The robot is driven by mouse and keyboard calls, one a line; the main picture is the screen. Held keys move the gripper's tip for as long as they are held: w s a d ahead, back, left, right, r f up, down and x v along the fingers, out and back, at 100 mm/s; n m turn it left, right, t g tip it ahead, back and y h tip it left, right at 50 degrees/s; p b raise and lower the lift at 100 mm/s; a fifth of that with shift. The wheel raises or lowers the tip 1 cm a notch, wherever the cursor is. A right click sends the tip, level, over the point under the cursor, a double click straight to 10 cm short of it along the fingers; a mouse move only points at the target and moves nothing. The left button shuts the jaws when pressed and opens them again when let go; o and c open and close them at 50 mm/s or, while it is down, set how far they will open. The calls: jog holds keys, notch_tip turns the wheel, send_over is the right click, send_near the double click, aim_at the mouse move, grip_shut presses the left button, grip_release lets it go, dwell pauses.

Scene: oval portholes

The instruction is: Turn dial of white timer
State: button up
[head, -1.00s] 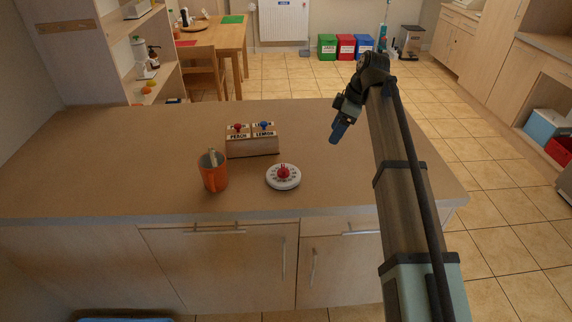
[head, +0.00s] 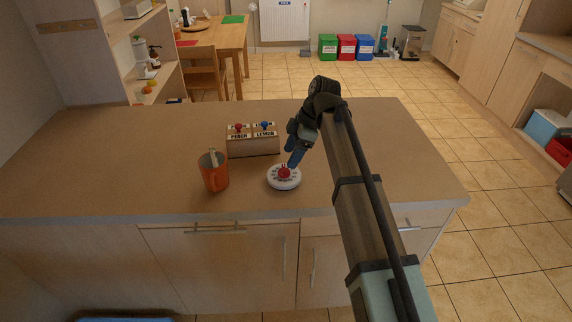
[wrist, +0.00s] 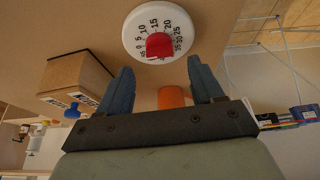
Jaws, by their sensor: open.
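The white timer (head: 284,182) is a round disc with a red dial (head: 284,172) at its centre, lying on the counter near the front edge. In the wrist view the timer's white face (wrist: 137,38) shows black numbers around the red dial (wrist: 159,46). My gripper (head: 293,160) hangs just above and behind the dial in the head view. In the wrist view my gripper (wrist: 165,82) is open and empty, with its two blue fingers apart and the timer beyond their tips. I see no contact with the dial.
An orange mug (head: 214,175) holding something stands left of the timer. A wooden box (head: 253,146) with red and blue knobs and PEACH and LEMON labels stands behind it. The counter (head: 120,160) is clear at the left; its front edge is close to the timer.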

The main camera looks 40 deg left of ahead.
aim_at(284, 167)
jog(key=shift+x, duration=2.55)
jog(key=shift+c, duration=0.4)
jog(key=c, duration=1)
jog(key=m+t, duration=0.1)
jog(key=m, duration=0.1)
jog(key=m+y, duration=0.1)
jog(key=m, duration=0.2)
jog(key=shift+s+d+m+t, duration=0.2)
jog(key=shift+m+t, duration=0.1)
jog(key=shift+t, duration=0.1)
jog(key=m+t, duration=0.1)
jog(key=m, duration=0.2)
jog(key=m+t, duration=0.1)
jog(key=m, duration=0.1)
jog(key=shift+s+a+m+y, duration=0.1)
jog(key=shift+m+y, duration=0.2)
jog(key=shift+m, duration=0.1)
jog(key=shift+m+t, duration=0.3)
